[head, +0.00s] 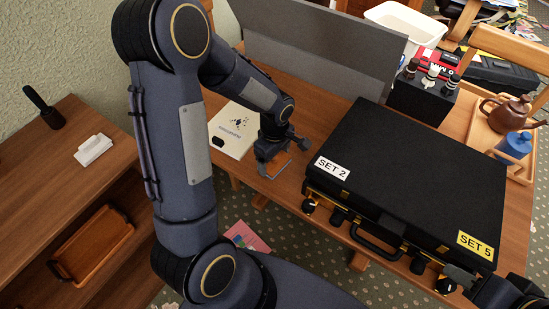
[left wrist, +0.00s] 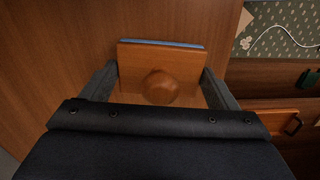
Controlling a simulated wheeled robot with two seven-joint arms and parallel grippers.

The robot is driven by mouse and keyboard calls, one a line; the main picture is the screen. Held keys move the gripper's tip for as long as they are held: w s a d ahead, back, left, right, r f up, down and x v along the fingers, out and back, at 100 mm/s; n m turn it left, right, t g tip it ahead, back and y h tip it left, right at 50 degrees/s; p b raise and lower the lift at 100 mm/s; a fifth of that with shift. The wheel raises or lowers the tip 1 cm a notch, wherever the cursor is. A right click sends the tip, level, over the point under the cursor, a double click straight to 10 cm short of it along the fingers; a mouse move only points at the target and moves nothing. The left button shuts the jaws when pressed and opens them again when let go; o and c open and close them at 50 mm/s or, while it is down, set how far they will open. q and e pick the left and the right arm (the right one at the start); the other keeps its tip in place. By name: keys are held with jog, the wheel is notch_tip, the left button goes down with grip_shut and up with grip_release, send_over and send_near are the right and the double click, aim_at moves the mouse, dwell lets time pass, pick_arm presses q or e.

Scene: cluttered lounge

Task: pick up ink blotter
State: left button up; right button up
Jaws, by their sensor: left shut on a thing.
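The ink blotter (left wrist: 161,68) is a flat wooden block with a round knob and a bluish edge, seen from above in the left wrist view. My left gripper (left wrist: 160,76) is shut on it, with one finger against each side. In the head view my left gripper (head: 274,164) points down near the front edge of the wooden table, with a bit of the blotter (head: 279,166) showing between its fingers. I cannot tell whether the blotter touches the table. My right gripper (head: 455,279) is partly in view at the lower right, by the case; its jaws are unclear.
A black case (head: 410,175) labelled SET 2 and SET 5 lies right of my left gripper. A grey panel (head: 310,50) stands behind. A booklet (head: 234,128) lies to the left. A low wooden shelf (head: 65,180) stands at the far left.

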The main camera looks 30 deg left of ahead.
pick_arm(q)
jog(key=shift+r, duration=0.5)
jog(key=s+r, duration=0.1)
jog(key=r, duration=0.1)
jog(key=s+r, duration=0.1)
jog(key=r, duration=0.1)
jog(key=s+r, duration=0.2)
jog(key=r, duration=0.1)
jog(key=shift+s+d, duration=0.1)
jog(key=s+r, duration=0.4)
jog(key=s, duration=0.6)
jog(key=shift+r+p, duration=0.3)
jog(key=shift+r, duration=0.05)
jog(key=shift+w+d, duration=0.1)
